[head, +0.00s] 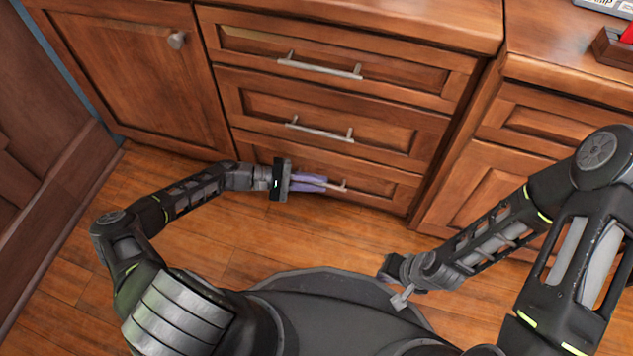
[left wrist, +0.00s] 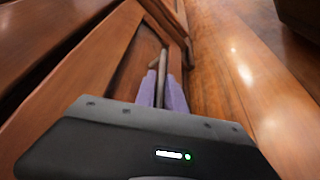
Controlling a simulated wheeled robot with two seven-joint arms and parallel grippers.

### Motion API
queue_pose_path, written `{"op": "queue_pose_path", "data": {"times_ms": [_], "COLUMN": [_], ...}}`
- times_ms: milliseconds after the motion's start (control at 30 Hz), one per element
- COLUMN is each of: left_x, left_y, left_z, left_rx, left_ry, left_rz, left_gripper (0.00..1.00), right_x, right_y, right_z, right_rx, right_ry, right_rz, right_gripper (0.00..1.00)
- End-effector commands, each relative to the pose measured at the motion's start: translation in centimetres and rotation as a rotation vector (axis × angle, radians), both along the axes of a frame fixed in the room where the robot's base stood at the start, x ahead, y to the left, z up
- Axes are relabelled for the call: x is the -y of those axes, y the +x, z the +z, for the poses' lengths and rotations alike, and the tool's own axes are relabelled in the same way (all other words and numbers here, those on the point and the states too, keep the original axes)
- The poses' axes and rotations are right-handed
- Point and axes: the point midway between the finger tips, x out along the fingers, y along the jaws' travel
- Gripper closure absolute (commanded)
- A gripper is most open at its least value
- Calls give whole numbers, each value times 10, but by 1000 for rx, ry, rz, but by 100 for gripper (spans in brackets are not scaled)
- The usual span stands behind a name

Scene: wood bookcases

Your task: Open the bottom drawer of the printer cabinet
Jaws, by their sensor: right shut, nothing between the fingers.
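The cabinet has three stacked drawers with bar handles. The bottom drawer (head: 375,187) is the lowest, just above the floor, and looks closed. My left gripper (head: 326,183) is at its bar handle (head: 340,187), with two purple fingers close together around the bar. In the left wrist view the handle (left wrist: 161,70) runs between the fingers of the left gripper (left wrist: 165,82), which look closed on it. They cover part of the handle in the head view. My right gripper (head: 402,300) is shut and empty, low over the front of my base, away from the cabinet.
The middle drawer (head: 400,138) and top drawer (head: 410,78) are closed above. A cabinet door (head: 130,60) with a round knob is at left. Another cabinet (head: 550,120) stands at right. A strip of bare wood floor (head: 300,240) lies between my base and the drawers.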

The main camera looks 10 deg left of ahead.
Motion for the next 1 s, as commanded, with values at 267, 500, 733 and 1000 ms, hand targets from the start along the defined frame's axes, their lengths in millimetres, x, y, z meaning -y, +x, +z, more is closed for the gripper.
{"op": "queue_pose_path", "data": {"times_ms": [267,500,733,1000], "left_x": [0,0,-1,-1], "left_y": [0,0,0,0], "left_z": [0,0,0,-1], "left_rx": [0,0,-1,-1], "left_ry": [0,0,1,1], "left_rz": [0,0,0,0], "left_gripper": [100,100,100,100], "right_x": [0,0,0,0], "right_y": [0,0,0,0], "right_z": [0,0,0,0], "right_rx": [0,0,0,0], "right_ry": [0,0,0,0], "right_rz": [0,0,0,0], "right_gripper": [100,100,100,100]}}
